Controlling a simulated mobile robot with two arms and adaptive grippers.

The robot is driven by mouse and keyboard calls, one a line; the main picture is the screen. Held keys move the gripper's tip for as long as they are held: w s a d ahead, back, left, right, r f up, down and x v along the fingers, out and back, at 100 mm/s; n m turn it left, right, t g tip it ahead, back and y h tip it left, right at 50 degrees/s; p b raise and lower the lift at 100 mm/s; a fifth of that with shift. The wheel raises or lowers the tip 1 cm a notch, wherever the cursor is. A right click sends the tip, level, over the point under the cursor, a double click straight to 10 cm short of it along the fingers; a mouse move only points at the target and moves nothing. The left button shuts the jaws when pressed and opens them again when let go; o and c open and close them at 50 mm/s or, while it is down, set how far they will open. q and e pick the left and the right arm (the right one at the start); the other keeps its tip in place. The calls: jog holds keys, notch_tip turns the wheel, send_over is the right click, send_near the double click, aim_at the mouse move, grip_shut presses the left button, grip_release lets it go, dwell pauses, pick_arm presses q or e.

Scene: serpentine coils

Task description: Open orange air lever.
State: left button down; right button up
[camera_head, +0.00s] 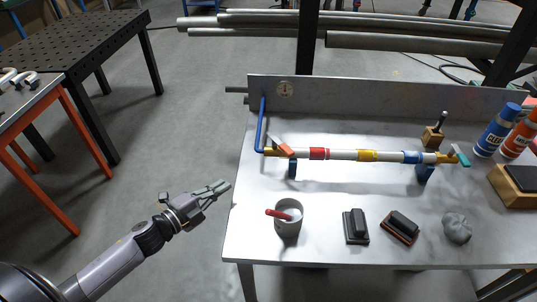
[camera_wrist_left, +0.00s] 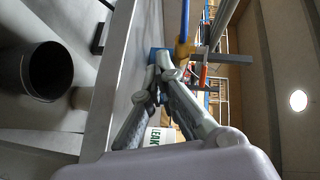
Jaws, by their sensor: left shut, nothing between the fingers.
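The orange lever (camera_head: 281,147) sits at the left end of the white pipe (camera_head: 338,155), which runs across the metal bench and has red, yellow and blue bands. The lever slants across the pipe, beside the blue upright tube (camera_head: 261,125). My left gripper (camera_head: 226,185) is left of the bench's left edge, to the lower left of the lever and apart from it. Its fingers are together and hold nothing. In the left wrist view the gripper (camera_wrist_left: 160,62) is also closed; a small orange-red part (camera_wrist_left: 198,76) lies beyond it, unclear. My right gripper is not in view.
On the bench stand a grey mug (camera_head: 288,222) with a red-handled tool, two dark brushes (camera_head: 355,226) (camera_head: 400,226) and a grey lump (camera_head: 457,228). A teal lever (camera_head: 461,155) is at the pipe's right end. Open floor surrounds my left arm.

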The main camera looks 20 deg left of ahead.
aim_at(284, 151)
pick_arm(q)
jog(key=s+d+r+m+h, duration=0.1)
jog(key=d+r+m+h, duration=0.4)
jog(key=r, duration=0.3)
jog(key=shift+m+g+y, duration=0.3)
jog(key=shift+g, duration=0.1)
jog(key=p+x, duration=0.5)
jog(key=x, duration=0.8)
jog(key=shift+w+r, duration=0.1)
jog(key=shift+w, duration=0.05)
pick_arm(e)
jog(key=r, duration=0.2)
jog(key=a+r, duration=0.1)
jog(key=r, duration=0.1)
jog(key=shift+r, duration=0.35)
pick_arm(q)
jog(key=shift+a, duration=0.1)
